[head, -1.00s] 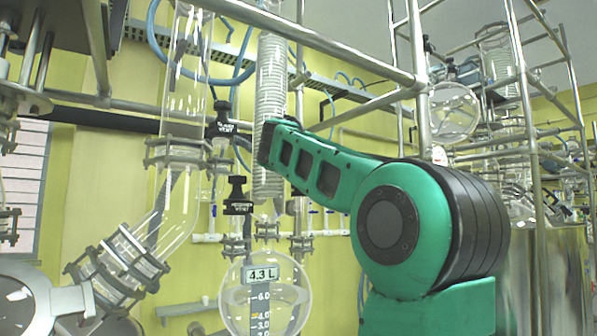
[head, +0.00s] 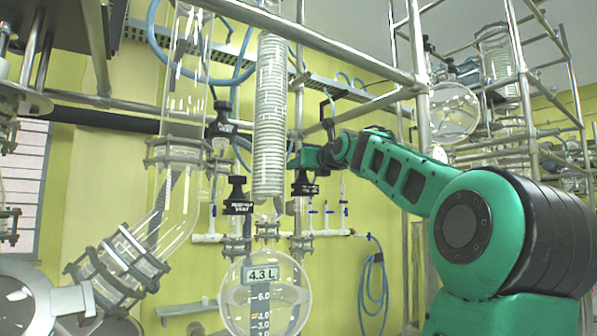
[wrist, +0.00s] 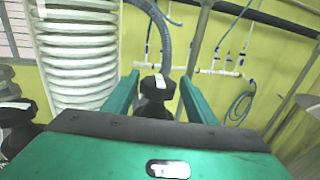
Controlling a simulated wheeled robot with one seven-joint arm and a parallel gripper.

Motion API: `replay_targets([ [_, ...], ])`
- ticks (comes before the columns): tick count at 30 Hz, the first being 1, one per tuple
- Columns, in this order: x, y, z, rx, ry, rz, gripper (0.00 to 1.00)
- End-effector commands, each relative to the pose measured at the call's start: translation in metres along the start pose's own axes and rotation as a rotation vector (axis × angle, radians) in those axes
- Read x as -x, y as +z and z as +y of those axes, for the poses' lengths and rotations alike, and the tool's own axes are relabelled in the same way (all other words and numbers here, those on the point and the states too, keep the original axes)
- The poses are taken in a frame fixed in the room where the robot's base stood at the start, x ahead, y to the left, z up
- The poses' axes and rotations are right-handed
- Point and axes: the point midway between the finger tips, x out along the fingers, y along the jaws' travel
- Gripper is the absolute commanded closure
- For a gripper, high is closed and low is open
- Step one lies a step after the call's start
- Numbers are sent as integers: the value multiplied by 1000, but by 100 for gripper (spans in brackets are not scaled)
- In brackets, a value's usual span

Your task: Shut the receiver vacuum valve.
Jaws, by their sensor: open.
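A black valve (head: 305,184) with a white-lettered label stands on the right neck of the round glass receiver (head: 290,300) in the head view. I take it for the receiver vacuum valve; its label is too small to read. In the wrist view a black knob (wrist: 157,88) with a white mark on top lies between the open green fingers of my gripper (wrist: 159,80). A gap shows beside the knob; contact cannot be told. The valve's lower body is hidden by my gripper.
A second black valve (head: 237,195), its label seeming to read vent, stands just left; a black knob (wrist: 15,125) shows there in the wrist view. The coiled glass column (head: 270,110) hangs close left of my gripper. Steel frame bars (head: 415,60) cross above my arm.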

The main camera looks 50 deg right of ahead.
Motion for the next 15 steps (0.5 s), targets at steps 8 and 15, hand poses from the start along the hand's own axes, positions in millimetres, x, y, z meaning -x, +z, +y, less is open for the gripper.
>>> replay_targets([
  [8,0,1,1,0,90,-2,48],
  [15,0,1,1,1,160,-2,48],
])
